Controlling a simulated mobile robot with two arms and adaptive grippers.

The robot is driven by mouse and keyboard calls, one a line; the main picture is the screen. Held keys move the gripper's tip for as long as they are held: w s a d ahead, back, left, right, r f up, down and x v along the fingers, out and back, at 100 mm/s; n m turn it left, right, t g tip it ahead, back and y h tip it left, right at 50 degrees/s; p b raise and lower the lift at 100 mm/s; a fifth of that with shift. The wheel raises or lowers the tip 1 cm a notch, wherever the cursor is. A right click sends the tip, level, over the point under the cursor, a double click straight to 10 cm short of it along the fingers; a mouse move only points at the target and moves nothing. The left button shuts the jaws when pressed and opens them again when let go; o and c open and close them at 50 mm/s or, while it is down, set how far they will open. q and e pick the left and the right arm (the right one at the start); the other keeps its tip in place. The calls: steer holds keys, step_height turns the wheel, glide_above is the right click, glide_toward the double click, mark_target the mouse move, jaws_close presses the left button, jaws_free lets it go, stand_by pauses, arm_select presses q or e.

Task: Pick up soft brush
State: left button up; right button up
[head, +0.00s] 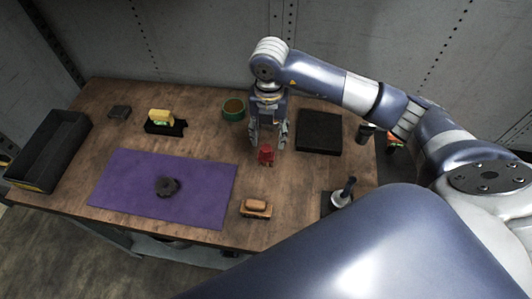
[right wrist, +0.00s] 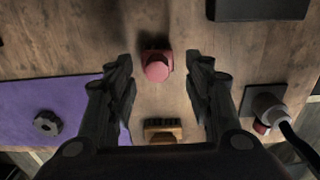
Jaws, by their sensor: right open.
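A small wooden brush (head: 256,208) rests on the wooden table near its front edge, right of the purple mat. It looks like the soft brush. In the right wrist view the brush (right wrist: 163,130) shows its wooden body and a dark bristle strip, low between the fingers. My right gripper (head: 268,143) points down above the table, behind the brush in the head view. Its fingers are apart and hold nothing. A red knob-like object (head: 265,155) is close to the fingertips and also shows between them in the right wrist view (right wrist: 157,66). My left gripper is not in view.
A black bin (head: 48,150) stands at the left edge. A yellow item (head: 160,117), a green tin (head: 233,108) and a black pad (head: 319,132) lie behind. A dark-handled tool (head: 344,193) stands right of the brush.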

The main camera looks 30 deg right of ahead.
mark_target(267, 146)
steer(key=f+p, duration=0.2)
steer(key=shift+a+f, duration=0.3)
steer(key=shift+f, duration=0.05)
step_height(267, 146, down, 2)
steer(key=shift+f, duration=0.3)
steer(key=shift+c, duration=1.2)
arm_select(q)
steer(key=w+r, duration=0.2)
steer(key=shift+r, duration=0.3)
arm_select(e)
jaws_close()
